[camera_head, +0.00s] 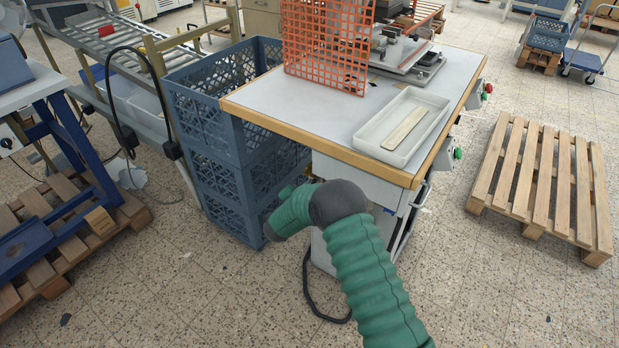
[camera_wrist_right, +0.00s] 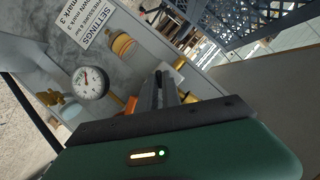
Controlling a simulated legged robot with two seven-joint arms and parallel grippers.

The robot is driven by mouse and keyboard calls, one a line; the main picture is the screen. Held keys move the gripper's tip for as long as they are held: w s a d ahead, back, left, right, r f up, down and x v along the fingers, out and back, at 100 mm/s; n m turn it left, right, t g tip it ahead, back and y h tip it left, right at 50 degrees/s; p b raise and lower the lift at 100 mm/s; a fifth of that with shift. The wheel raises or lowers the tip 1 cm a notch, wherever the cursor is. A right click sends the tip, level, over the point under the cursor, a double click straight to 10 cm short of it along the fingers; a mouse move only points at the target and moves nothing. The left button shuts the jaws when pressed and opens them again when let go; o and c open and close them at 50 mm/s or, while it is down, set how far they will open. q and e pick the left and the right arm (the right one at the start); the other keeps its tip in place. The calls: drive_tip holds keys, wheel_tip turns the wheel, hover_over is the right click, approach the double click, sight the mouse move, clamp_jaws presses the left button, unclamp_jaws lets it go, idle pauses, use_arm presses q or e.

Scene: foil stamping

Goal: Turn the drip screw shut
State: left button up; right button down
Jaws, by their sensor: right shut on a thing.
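In the right wrist view, my right gripper (camera_wrist_right: 163,92) has its dark fingers close together, shut on a small part that the fingers mostly hide; I take it to be the drip screw. A round white pressure gauge (camera_wrist_right: 90,82) with a needle stands left of the fingers. A brass-coloured fitting (camera_wrist_right: 50,98) is further left. In the head view my right arm bends beside the front of the workbench (camera_head: 400,172), and its gripper is out of sight there. My left gripper is in neither view.
Blue crates (camera_head: 222,105) stand stacked close left of the bench. An orange grid guard (camera_head: 325,45) and a white tray (camera_head: 380,125) with a flat strip are on top. A wooden pallet (camera_head: 545,180) lies right. A settings label (camera_wrist_right: 88,22) is on the panel.

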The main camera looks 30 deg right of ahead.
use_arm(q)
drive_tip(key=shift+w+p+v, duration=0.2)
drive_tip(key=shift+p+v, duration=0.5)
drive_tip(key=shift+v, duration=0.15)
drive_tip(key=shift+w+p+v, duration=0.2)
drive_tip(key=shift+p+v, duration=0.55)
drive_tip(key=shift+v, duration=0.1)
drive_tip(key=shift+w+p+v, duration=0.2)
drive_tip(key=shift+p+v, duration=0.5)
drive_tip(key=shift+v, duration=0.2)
use_arm(e)
drive_tip(key=shift+w+a+n+g+h, duration=0.1)
drive_tip(key=shift+w+n+g+h, duration=0.1)
drive_tip(key=shift+n+g, duration=0.85)
drive_tip(key=shift+w+n+g+h, duration=0.15)
drive_tip(key=shift+n+g, duration=0.5)
drive_tip(key=shift+n, duration=0.8)
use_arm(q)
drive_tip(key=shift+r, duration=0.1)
use_arm(e)
drive_tip(key=shift+s+r, duration=0.1)
drive_tip(key=c, duration=1.9)
unclamp_jaws()
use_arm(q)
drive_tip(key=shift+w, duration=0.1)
use_arm(e)
drive_tip(key=shift+o, duration=0.4)
